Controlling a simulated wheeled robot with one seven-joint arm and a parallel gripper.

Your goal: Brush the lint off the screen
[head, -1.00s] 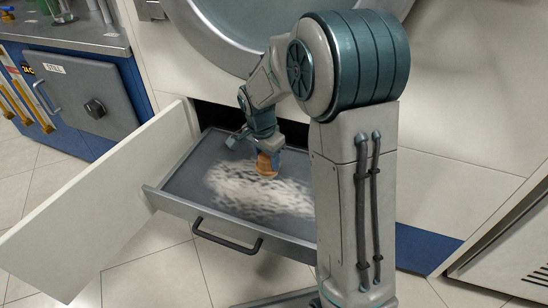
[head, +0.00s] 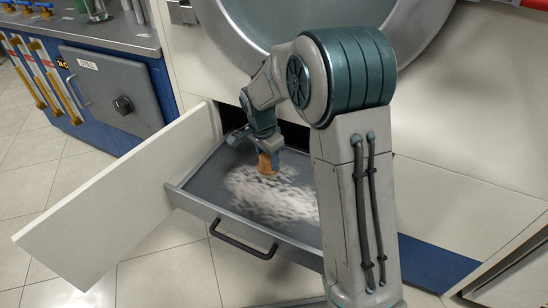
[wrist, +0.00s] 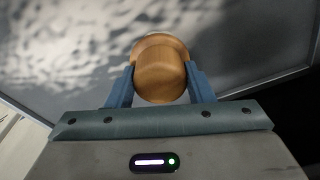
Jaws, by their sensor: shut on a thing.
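The lint screen (head: 208,186) is a dark grey panel in a pulled-out drawer with a black handle, below the round machine door. Pale fluffy lint (head: 272,200) covers its middle and right part; the far left part looks bare. My gripper (head: 268,155) is shut on the wooden handle of a brush (head: 268,163), held upright at the back edge of the lint. In the wrist view the brush's rounded wooden end (wrist: 160,75) sits between my two blue fingers. Its bristles are hidden, so I cannot tell whether they touch the screen. My arm hides the screen's right end.
An open white door panel (head: 125,195) stands to the left of the drawer. The round machine door (head: 300,20) is above the drawer. Tiled floor in front is clear.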

